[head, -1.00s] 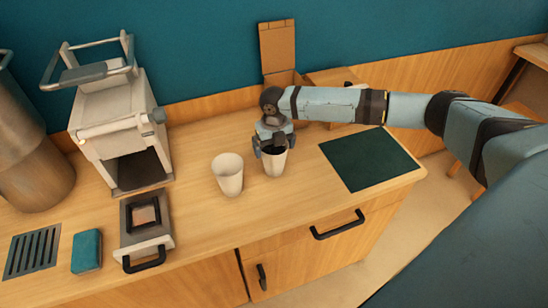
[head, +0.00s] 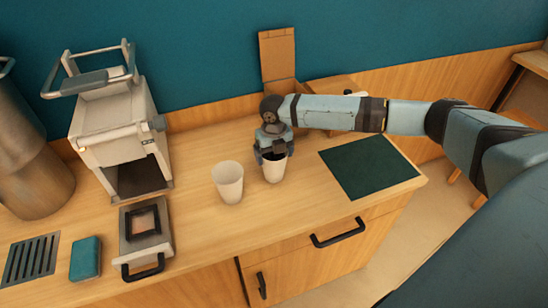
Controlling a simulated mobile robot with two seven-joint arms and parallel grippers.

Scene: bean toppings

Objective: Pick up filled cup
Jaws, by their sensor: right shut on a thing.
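Two white cups stand side by side on the wooden counter. The right cup (head: 274,173) has a dark inside near its rim. My right gripper (head: 273,155) points down at this cup and is shut on its rim. The cup looks upright and its base seems to be at the counter top; I cannot tell whether it is lifted. The left cup (head: 228,185) stands just to the left, apart from the gripper, and looks pale inside. My left gripper is not in view.
A dark green mat (head: 368,164) lies to the right. An open cardboard box (head: 278,62) stands behind the gripper. A white machine (head: 120,140), a grey tray with a black handle (head: 146,235), a teal sponge (head: 86,258) and a metal canister (head: 30,170) are on the left.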

